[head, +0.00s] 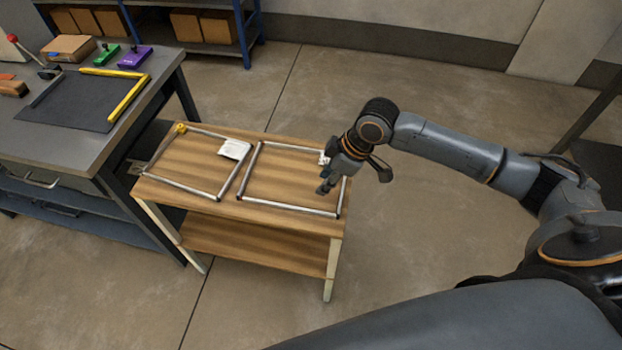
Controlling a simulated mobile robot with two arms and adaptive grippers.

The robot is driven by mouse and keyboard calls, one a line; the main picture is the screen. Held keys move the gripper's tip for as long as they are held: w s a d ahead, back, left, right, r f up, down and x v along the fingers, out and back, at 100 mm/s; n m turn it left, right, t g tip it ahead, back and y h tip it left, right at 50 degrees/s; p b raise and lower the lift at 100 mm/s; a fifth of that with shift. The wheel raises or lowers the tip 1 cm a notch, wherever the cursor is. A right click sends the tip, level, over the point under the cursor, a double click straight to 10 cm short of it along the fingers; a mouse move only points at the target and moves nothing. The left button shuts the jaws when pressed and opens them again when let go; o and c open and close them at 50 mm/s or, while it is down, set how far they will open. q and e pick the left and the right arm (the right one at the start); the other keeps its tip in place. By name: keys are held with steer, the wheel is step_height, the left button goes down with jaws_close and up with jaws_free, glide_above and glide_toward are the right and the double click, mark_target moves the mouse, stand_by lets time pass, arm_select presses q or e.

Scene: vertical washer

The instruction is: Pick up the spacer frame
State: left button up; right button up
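Two rectangular metal spacer frames lie flat side by side on a small wooden table (265,228). The left spacer frame (180,186) has a yellow piece at its back left corner. The right spacer frame (290,208) lies nearer my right arm. A white label shows by each frame. My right gripper (325,187) is over the right side of the right frame and hides part of that side. I cannot tell whether it touches the frame or whether its fingers are shut. My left gripper is not in view.
A grey workbench (60,140) stands left of the table, with a dark mat (75,100), a yellow square (128,96) and several small tools. A blue shelf (243,35) with cardboard boxes stands at the back. The floor right of the table is clear.

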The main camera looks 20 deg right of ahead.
glide_toward(302, 209)
steer(key=w+f, duration=0.1)
steer(key=f, duration=0.1)
steer(key=shift+w+a+f, duration=0.25)
steer(key=shift+s+p+x, duration=0.2)
steer(key=shift+p+x, duration=0.15)
steer(key=shift+x, duration=1)
steer(key=shift+s+p+x, duration=0.2)
steer(key=shift+p+x, duration=0.15)
steer(key=shift+x, duration=0.95)
steer(key=shift+a, duration=0.15)
jaws_close()
